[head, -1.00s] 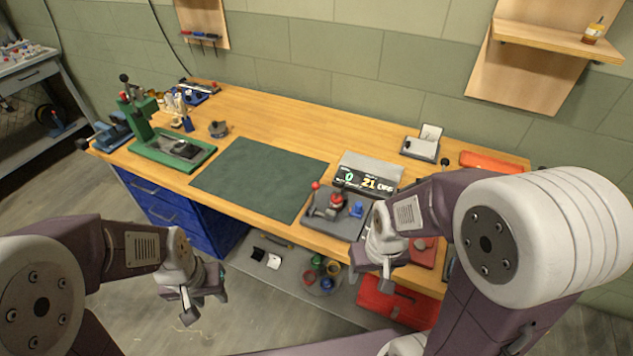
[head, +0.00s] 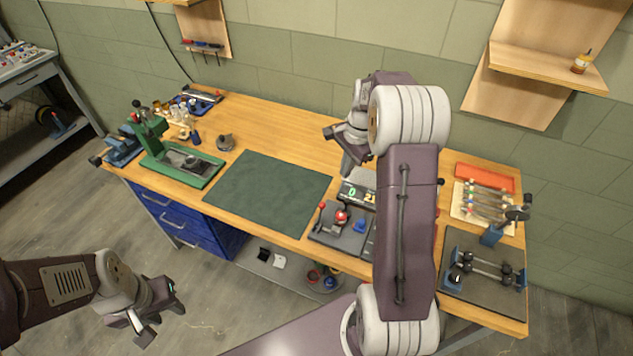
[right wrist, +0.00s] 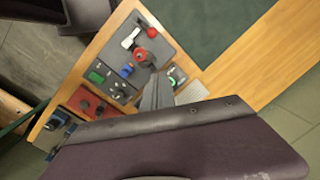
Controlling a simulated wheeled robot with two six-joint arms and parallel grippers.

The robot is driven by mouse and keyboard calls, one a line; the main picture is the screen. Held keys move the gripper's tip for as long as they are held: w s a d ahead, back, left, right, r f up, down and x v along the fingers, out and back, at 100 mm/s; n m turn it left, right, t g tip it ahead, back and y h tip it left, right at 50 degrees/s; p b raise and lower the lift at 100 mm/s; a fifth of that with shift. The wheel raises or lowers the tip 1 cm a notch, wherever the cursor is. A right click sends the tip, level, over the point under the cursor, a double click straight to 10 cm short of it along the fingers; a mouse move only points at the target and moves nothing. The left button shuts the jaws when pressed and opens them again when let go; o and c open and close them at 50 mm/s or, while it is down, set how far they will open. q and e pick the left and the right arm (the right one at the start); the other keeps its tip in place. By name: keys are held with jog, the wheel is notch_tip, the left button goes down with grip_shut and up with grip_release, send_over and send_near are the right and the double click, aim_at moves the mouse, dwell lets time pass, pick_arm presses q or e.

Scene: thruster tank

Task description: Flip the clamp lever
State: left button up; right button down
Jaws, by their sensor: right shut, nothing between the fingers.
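The clamp fixture is a dark plate (head: 330,236) at the bench's front edge. On it are a lever with a red ball knob (head: 322,205), a red part (head: 342,217) and a blue part (head: 359,225). The right wrist view shows the red ball knob (right wrist: 152,32), the red part (right wrist: 140,55) and the blue part (right wrist: 127,70). My right gripper (head: 340,141) is shut and empty, raised above the bench behind the fixture, apart from the lever. My left gripper (head: 164,313) is open and empty, low in front of the bench.
A small display (head: 357,193) stands behind the fixture, partly hidden by my right arm. A green mat (head: 268,195) lies clear to its left. A green press (head: 185,165) stands further left. A dark tray (head: 456,290) with rods lies at right.

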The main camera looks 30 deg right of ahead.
jog(key=a+f+p, duration=0.2)
jog(key=a+f, duration=0.2)
jog(key=f, duration=0.6)
jog(key=shift+w+a+f+p, duration=0.15)
jog(key=shift+a+f+p, duration=0.05)
jog(key=shift+f+p, duration=0.1)
jog(key=shift+w, duration=0.1)
jog(key=shift+r, duration=0.1)
